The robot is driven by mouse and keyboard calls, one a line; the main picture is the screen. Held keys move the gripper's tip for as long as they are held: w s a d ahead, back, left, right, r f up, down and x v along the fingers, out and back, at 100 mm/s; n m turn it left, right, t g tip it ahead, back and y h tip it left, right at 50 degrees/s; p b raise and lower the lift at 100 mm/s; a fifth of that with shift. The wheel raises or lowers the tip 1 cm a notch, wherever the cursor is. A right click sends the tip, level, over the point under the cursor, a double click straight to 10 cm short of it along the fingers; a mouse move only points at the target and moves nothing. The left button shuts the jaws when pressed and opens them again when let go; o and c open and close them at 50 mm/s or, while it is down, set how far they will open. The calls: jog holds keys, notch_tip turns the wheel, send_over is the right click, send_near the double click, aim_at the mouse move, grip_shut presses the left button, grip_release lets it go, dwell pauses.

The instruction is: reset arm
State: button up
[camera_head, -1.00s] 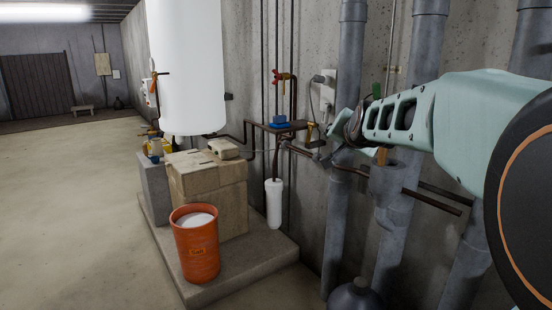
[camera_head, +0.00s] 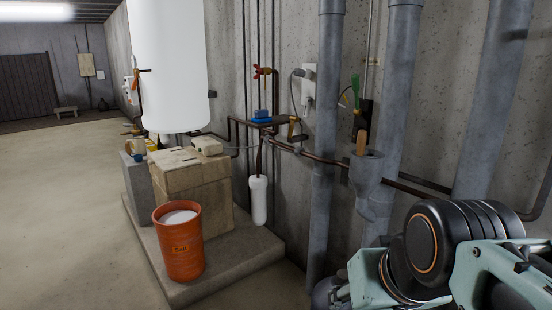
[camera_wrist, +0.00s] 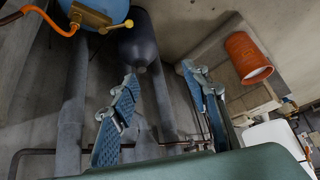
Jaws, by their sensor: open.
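My gripper (camera_wrist: 158,76) shows in the wrist view with its two blue-padded fingers spread apart. It is open, and nothing shows between the fingers. Behind it in that view are grey pipes and a dark rounded tank. In the head view my arm is folded low at the lower right, with a dark round joint and pale green links. The fingers cannot be made out there.
An orange bucket (camera_head: 180,245) of white material stands before cardboard boxes (camera_head: 195,190) on a concrete plinth (camera_head: 250,258). A white tank (camera_head: 170,70) is above. Vertical grey pipes (camera_head: 326,150) line the wall. A blue tank (camera_wrist: 95,12) shows in the wrist view. The left floor is clear.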

jog(key=s+d+f+g+p, duration=0.1)
jog(key=s+f, duration=0.1)
jog(key=s, duration=0.2)
notch_tip(320, 180, up, 27)
jog(key=p, duration=2.7)
jog(key=shift+w+r, duration=0.15)
jog(key=shift+w, duration=0.15)
